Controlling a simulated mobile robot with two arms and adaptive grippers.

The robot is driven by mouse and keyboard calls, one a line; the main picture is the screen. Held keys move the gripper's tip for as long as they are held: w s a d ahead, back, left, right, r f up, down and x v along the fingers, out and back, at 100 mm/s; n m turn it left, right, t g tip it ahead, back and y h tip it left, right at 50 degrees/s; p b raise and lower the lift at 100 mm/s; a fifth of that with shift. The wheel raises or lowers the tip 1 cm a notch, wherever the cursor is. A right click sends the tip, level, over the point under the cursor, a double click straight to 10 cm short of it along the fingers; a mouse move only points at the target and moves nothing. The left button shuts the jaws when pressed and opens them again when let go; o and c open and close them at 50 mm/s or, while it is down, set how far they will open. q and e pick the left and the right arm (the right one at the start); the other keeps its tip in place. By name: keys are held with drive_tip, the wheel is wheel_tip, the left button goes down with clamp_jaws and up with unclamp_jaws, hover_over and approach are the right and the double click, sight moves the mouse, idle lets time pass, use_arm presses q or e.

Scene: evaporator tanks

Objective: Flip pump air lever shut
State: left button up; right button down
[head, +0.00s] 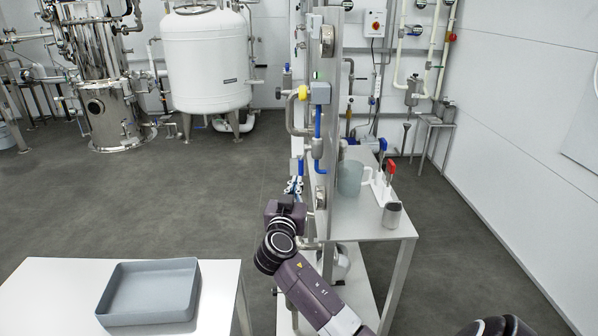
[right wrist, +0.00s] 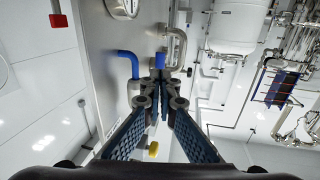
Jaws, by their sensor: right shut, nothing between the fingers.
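Blue lever handles sit on the pipework of the upright panel in the middle of the head view: a long upright one (head: 317,121), a bent one (head: 320,167) and a smaller one (head: 300,167). I cannot tell which is the pump air lever. My right gripper (head: 293,186) is just below the lowest blue handles, at the panel's left side. In the right wrist view its fingers (right wrist: 158,82) are shut and empty. A bent blue handle (right wrist: 128,62) is left of the fingertips, and a blue piece (right wrist: 160,60) is right beyond them; contact is unclear. My left gripper is not in view.
The steel panel (head: 325,95) carries pipes, gauges and a yellow knob (head: 303,92). Behind it a table (head: 370,222) holds a jug (head: 351,178) and a metal cup (head: 392,214). A grey tray (head: 150,292) is on the front left table. The floor at left is clear.

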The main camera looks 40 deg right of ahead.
sight(300, 171)
drive_tip(key=shift+p+x, duration=0.75)
drive_tip(key=shift+x, duration=1.75)
drive_tip(key=shift+f+b, duration=0.25)
drive_tip(key=shift+b, duration=0.65)
drive_tip(key=shift+w+r+b, duration=0.1)
drive_tip(key=shift+b, duration=0.35)
